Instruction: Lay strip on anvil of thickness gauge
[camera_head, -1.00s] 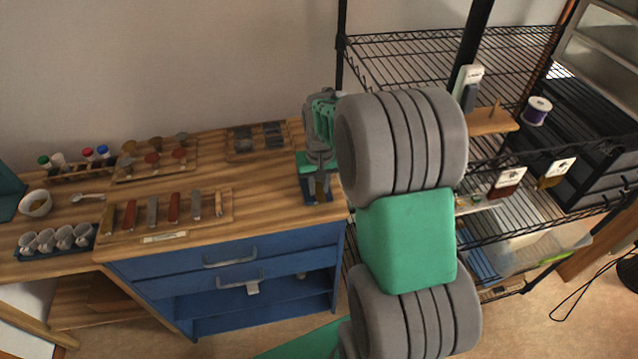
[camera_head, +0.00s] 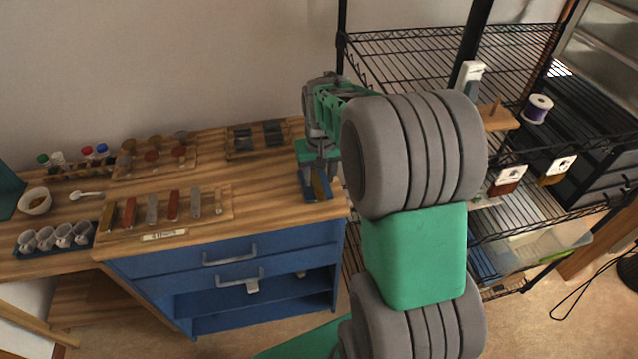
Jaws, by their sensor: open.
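The gauge appears to be the small device with a blue base (camera_head: 311,196) and a green part at the right end of the wooden bench top. A narrow brown-gold strip (camera_head: 319,185) shows on the blue base, just below my gripper; I cannot tell its exact contact with the anvil. My gripper (camera_head: 321,174) is open above the base, its fingers close to the strip's upper end. My wrist hides part of the gauge. Other strips, gold, red (camera_head: 130,213) and grey (camera_head: 151,210), lie in a row on a wooden tray (camera_head: 206,218) to the left.
Dark pieces sit on a board (camera_head: 233,155) behind. Bottles, a white bowl (camera_head: 35,202), a spoon and a blue tray of cups (camera_head: 85,244) stand at left. A black wire shelf (camera_head: 400,50) stands right of the bench. Bench top between tray and gauge is clear.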

